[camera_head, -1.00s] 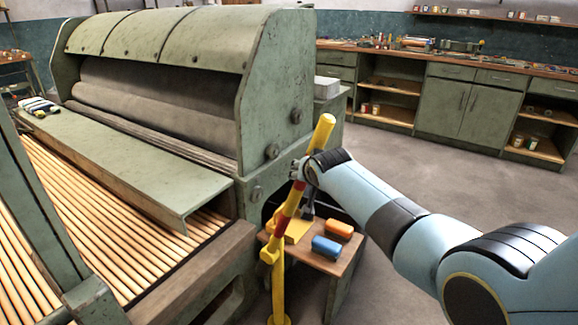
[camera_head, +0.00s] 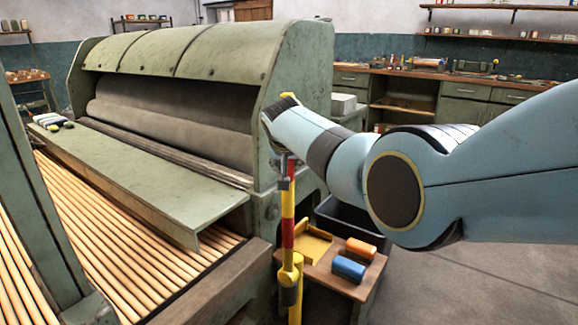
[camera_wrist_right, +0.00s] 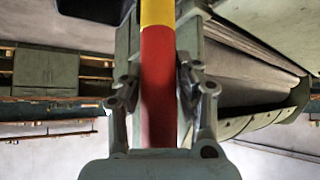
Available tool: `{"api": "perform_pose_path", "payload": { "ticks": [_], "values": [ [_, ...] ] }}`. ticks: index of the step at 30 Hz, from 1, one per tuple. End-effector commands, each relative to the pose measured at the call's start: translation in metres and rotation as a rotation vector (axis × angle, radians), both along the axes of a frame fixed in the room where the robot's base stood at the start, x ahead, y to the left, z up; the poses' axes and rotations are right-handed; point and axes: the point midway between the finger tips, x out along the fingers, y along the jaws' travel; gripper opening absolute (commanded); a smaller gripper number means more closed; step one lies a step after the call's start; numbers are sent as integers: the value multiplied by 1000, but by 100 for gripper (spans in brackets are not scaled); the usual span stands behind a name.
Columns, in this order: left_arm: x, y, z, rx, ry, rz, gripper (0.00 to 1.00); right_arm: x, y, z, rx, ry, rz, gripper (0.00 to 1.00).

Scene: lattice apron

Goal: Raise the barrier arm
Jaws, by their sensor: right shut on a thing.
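The barrier arm (camera_head: 288,204), yellow with red bands, stands nearly upright above its yellow post (camera_head: 295,310) beside the green machine. My right gripper (camera_head: 285,160) is around its upper part, partly hidden by my own arm in the head view. The yellow tip shows above my wrist. In the right wrist view the arm's red band (camera_wrist_right: 158,85) runs between the two fingers of my right gripper (camera_wrist_right: 160,90), which is shut on it. My left gripper is in no view.
A green roller machine (camera_head: 290,110) stands close behind the barrier arm. Open floor lies at right.

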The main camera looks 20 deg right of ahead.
Motion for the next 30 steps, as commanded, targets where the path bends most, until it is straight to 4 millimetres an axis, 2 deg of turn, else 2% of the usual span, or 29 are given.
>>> {"api": "perform_pose_path", "payload": {
  "ticks": [5, 6, 12, 23, 30],
  "values": [
    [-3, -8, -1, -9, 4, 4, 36, -1, 3, -2, 3, 3, 5, 0],
    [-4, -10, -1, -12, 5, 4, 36, -1, 3, -2, 3, 3, 5, 32],
    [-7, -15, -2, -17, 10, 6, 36, 0, 3, -1, 4, 0, 3, 55],
    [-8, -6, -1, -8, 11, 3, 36, -2, 3, 3, 3, -5, 2, 55],
    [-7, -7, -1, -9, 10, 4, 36, -19, 9, 21, 5, -6, 3, 55]
  ]
}}
